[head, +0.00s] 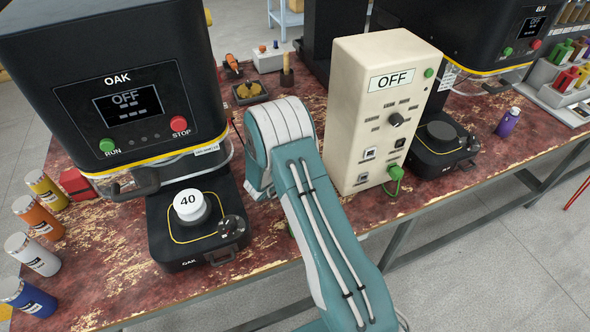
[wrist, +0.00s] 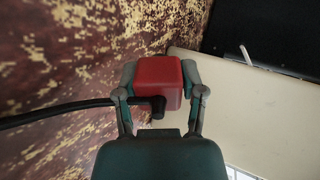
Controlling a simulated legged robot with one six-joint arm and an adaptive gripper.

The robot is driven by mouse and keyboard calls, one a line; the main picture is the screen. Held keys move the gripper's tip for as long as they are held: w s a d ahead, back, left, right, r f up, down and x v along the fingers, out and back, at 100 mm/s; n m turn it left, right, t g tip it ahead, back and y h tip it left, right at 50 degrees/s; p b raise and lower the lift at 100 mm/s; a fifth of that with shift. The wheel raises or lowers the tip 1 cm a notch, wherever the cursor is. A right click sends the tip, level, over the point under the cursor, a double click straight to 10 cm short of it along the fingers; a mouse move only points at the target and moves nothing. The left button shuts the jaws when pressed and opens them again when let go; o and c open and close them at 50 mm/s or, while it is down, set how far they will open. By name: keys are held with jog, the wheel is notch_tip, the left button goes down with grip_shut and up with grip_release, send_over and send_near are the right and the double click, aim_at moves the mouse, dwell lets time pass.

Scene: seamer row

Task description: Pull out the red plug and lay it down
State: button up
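The red plug (wrist: 158,78) shows in the wrist view as a blocky red body with a black cable running off to the left. My gripper (wrist: 160,84) has one finger against each side of it and appears shut on it. The plug is beside the beige control box (wrist: 235,115), which also shows in the head view (head: 382,90) with an OFF display. Whether the plug sits in a socket cannot be told; its far side is hidden. In the head view my arm hides the gripper and the plug.
The OAK machine (head: 110,90) stands left of my arm, with a white part marked 40 (head: 188,204) on its base. Several canisters line the left table edge. A green connector (head: 395,178) sticks out of the box front. A purple bottle (head: 508,122) stands right; worn red tabletop (head: 100,275) is bare in front.

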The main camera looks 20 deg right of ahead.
jog(key=shift+o, duration=1.2)
jog(key=shift+a, duration=0.35)
jog(key=shift+d+r, duration=0.2)
jog(key=shift+r, duration=0.35)
jog(key=r, duration=0.9)
jog(key=shift+a, duration=0.2)
jog(key=shift+f, duration=0.1)
